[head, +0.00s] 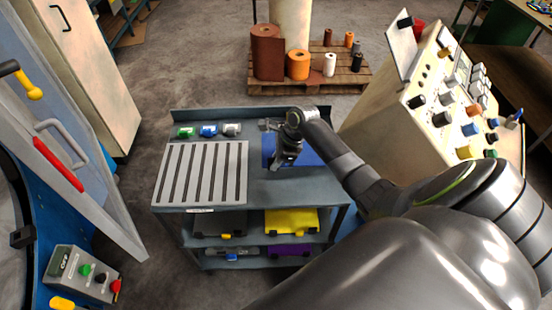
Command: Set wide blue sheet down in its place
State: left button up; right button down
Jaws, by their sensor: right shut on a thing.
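The wide blue sheet (307,156) shows at the right part of the cart top (262,190), partly hidden behind my right gripper (284,158). My right gripper is shut on the blue sheet near its left part. I cannot tell whether the sheet touches the cart top or hangs just above it. A pale slotted rack (201,173) lies on the left half of the cart top, beside the sheet. My left gripper is not in view.
Small green (185,132), blue (208,131) and grey (231,130) items sit along the cart's back edge. Yellow (291,221) and dark (219,222) cases lie on the shelf below. A control console (430,105) stands close on the right. A pallet (345,82) with foil rolls stands behind.

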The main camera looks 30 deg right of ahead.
jog(key=shift+f, duration=0.95)
jog(key=shift+s+f+b, duration=0.1)
jog(key=shift+f+b, duration=0.25)
jog(key=shift+f, duration=0.05)
notch_tip(320, 180, down, 4)
jog(key=shift+f+b, duration=0.1)
jog(key=shift+b, duration=0.55)
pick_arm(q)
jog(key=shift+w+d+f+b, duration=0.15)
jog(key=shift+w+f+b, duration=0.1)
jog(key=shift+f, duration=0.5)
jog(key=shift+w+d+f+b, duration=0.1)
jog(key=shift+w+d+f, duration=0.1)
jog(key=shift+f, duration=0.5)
pick_arm(e)
jog(key=shift+f, duration=1.15)
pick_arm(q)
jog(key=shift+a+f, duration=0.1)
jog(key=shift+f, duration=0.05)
pick_arm(e)
jog(key=shift+f, duration=0.55)
jog(key=c, duration=1.4)
grip_release()
jog(key=shift+o, duration=0.2)
pick_arm(q)
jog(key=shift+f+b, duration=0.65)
jog(key=shift+b, duration=0.15)
pick_arm(e)
jog(key=v, duration=1.7)
jog(key=shift+r, duration=0.25)
